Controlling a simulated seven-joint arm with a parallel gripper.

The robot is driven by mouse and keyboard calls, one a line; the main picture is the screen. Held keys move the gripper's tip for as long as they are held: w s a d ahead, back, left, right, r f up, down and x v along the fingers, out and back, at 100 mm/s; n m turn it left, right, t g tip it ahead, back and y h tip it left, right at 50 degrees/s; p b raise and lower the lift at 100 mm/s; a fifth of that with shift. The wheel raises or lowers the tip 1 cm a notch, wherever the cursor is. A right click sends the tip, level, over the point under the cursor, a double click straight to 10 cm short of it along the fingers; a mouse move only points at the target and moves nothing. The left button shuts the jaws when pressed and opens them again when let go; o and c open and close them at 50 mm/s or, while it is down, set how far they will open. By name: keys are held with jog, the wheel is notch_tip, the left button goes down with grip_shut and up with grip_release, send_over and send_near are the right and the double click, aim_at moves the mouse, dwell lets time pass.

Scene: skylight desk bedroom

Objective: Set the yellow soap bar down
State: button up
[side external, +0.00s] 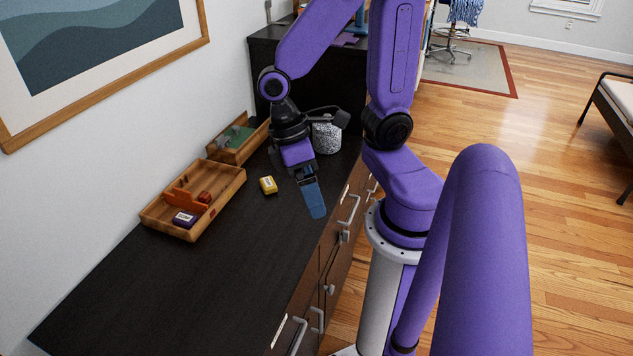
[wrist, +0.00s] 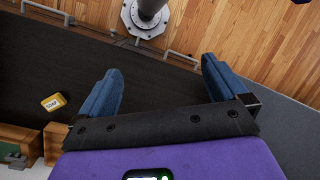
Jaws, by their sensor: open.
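The yellow soap bar (side external: 268,185) lies on the dark desk top, to the right of the wooden tray, in the side external view. It also shows in the wrist view (wrist: 53,102), left of the fingers, with a label reading SOAP. My gripper (side external: 313,196) is above the desk near its front edge, to the right of the soap and apart from it. In the wrist view its two blue fingers (wrist: 165,80) are spread wide with nothing between them.
A wooden tray (side external: 225,194) holds a purple labelled bar (side external: 185,219) and orange-brown pieces. A second wooden box (side external: 255,137) with green inside stands behind it. A speckled grey container (side external: 327,137) stands behind my gripper. The near desk top (side external: 190,290) is clear.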

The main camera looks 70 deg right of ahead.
jog(key=r+n+t, duration=0.1)
jog(key=s+a+n+t, duration=0.1)
jog(key=n, duration=0.1)
jog(key=r+n+t, duration=0.1)
jog(key=shift+s+a+r+n, duration=0.3)
jog(key=shift+s+a+n, duration=0.05)
jog(key=shift+a+n, duration=0.05)
jog(key=shift+s+a+r+n+t, duration=0.25)
jog(key=shift+r+n+t, duration=0.2)
jog(key=shift+n, duration=0.25)
jog(key=shift+c, duration=0.5)
